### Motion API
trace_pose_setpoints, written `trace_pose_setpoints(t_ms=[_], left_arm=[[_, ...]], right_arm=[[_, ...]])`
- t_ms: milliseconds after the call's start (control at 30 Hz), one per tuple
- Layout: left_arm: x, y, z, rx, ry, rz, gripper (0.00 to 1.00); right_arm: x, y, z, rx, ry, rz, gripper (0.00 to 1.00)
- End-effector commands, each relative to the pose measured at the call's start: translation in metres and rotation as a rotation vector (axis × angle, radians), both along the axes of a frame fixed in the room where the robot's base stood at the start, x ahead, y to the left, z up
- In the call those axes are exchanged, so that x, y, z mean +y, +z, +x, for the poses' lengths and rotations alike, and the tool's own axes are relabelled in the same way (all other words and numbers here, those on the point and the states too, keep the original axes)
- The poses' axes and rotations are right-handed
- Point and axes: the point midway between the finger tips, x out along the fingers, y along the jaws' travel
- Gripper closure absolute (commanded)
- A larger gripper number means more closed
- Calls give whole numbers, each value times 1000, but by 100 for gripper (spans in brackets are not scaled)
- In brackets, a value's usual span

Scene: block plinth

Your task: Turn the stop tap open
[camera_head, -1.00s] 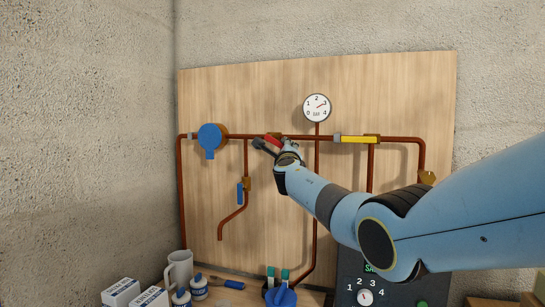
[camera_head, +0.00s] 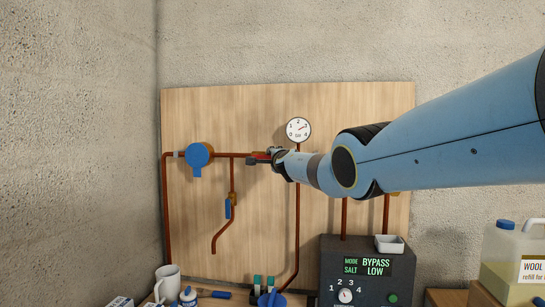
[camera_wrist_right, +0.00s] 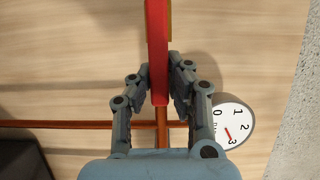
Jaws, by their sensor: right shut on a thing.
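The stop tap's red lever (camera_wrist_right: 158,50) shows clearly in the right wrist view, with a little brass (camera_wrist_right: 170,20) beside it. It lies about in line with the horizontal copper pipe (camera_head: 228,155) on the wooden board. My right gripper (camera_wrist_right: 160,78) is shut on the lever, one finger on each side. In the head view the right gripper (camera_head: 264,157) hides most of the lever and the tap body. My left gripper is not in view.
A gauge (camera_head: 298,130) sits just above the right gripper. A blue round fitting (camera_head: 198,157) and a blue-handled valve (camera_head: 228,208) are to the left. A grey control box (camera_head: 345,270) reading BYPASS, with a white tray (camera_head: 389,244), stands below my right arm.

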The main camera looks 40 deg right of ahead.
Motion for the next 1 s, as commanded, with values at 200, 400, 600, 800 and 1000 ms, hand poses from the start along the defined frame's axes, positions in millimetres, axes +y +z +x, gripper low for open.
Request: trace_pose_setpoints(t_ms=[200, 400, 600, 800, 1000], left_arm=[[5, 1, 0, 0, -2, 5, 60], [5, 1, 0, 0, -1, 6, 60], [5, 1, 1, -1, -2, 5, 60], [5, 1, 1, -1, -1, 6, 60], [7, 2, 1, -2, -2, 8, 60]], right_arm=[[3, -8, 0, 22, 8, -6, 100], [3, -9, 1, 22, 8, -5, 100], [3, -7, 0, 18, 6, -4, 68], [1, -4, 0, 13, 3, -5, 60], [1, -2, 0, 9, 2, -5, 60]])
